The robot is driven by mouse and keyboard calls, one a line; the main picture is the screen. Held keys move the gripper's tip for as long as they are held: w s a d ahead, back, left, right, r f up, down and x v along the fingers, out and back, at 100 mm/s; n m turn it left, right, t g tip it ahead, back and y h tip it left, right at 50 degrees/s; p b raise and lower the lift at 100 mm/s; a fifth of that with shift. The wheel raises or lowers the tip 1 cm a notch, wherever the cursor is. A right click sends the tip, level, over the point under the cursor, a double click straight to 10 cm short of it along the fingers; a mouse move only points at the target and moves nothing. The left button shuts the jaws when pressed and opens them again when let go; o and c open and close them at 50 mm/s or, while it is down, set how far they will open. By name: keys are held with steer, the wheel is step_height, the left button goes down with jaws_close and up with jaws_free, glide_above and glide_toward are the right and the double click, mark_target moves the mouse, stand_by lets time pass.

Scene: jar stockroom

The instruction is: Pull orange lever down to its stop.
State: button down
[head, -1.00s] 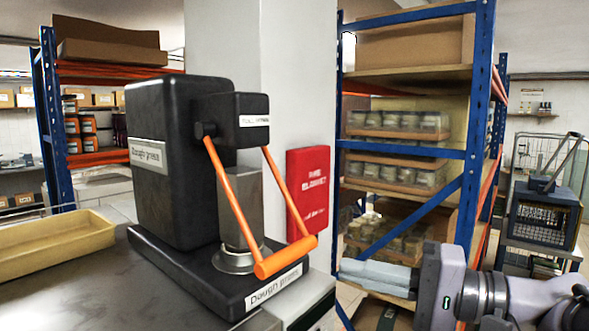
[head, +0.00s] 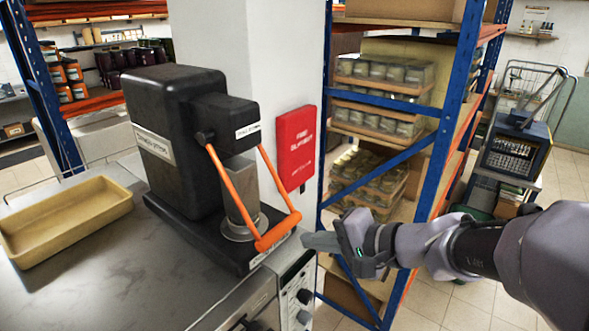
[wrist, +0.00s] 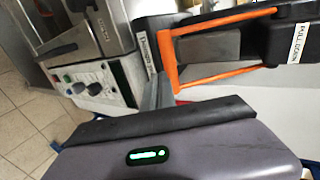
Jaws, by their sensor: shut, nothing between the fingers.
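The orange lever (head: 277,232) is a U-shaped handle on a black dough press (head: 175,140). Its two arms run from pivots on the press head down to a crossbar low at the front, just above the base. In the wrist view the lever (wrist: 172,58) crosses the upper middle, beyond the fingers. My gripper (head: 306,241) is shut and empty, just right of the crossbar's right end in the head view. The fingertips (wrist: 157,88) show in the wrist view near the crossbar; whether they touch it I cannot tell.
The press stands on a steel counter (head: 120,255) with a yellow tray (head: 65,220) at left. A control panel with knobs (head: 298,297) is below the counter edge. A white pillar with a red box (head: 296,147) stands behind. Blue shelving (head: 445,130) is behind my arm.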

mark_target(284, 234)
steer(key=w+a, duration=0.1)
steer(key=w+a+f+p, duration=0.1)
steer(key=a, duration=0.1)
steer(key=shift+w+a, duration=0.2)
steer(key=shift+w, duration=0.1)
steer(key=a+f+b, duration=0.1)
steer(key=b, duration=0.4)
steer(key=shift+w+t+y+b, duration=0.3)
steer(key=shift+w+y+b, duration=0.05)
steer(key=shift+y+b, duration=0.05)
steer(key=shift+d, duration=0.15)
